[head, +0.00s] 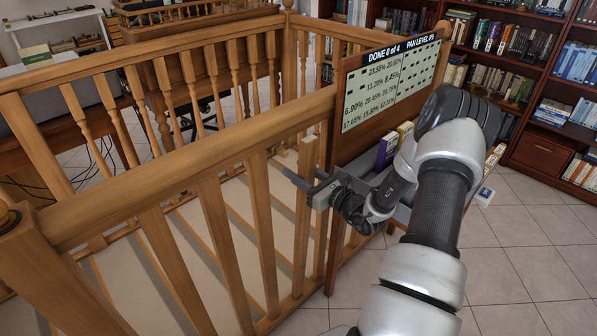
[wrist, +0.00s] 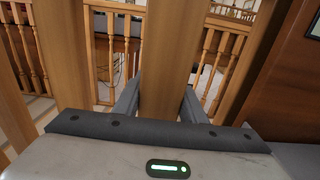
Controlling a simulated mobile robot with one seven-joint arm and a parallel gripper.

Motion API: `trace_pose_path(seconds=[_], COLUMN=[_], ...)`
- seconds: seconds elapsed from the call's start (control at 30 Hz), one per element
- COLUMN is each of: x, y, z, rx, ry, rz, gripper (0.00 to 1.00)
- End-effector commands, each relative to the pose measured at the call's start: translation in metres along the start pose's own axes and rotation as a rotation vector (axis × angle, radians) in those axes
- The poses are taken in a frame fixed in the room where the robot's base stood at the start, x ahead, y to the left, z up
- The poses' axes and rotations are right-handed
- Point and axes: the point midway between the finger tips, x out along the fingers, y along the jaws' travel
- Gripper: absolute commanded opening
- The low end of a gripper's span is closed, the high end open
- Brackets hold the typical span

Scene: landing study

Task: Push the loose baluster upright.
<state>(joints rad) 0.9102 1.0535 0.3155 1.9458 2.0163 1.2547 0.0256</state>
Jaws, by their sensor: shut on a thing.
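The loose baluster (head: 303,223) is a plain square wooden bar in the near railing, close to the post at its right end. It looks nearly upright, with a slight lean. Its top end shows against the side of the handrail (head: 190,150); I cannot tell whether it touches. My gripper (head: 303,184) is shut on it at upper-middle height, one finger on each side. In the wrist view the baluster (wrist: 168,55) fills the middle between the two dark fingers. Its foot is near the bottom rail, and the exact contact is unclear.
Other balusters (head: 222,235) stand in a row to the left. A board with figures (head: 390,85) stands just right of the railing, reading "DONE 0 of 4". Bookshelves (head: 500,45) line the back right. Tiled floor (head: 530,250) is open at the right.

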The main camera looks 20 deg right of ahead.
Motion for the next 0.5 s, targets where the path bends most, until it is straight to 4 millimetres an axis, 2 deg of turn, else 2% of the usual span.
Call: trace_pose_path(seconds=[0.13, 0.33, 0.5], x=[0.008, 0.043, 0.053], y=[0.0, 0.001, 0.0], z=[0.001, -0.001, -0.001], rx=[-0.001, -0.003, 0.0], ry=[0.01, 0.059, 0.072], rz=[0.002, 0.003, -0.001], gripper=[0.0, 0.0, 0.0])
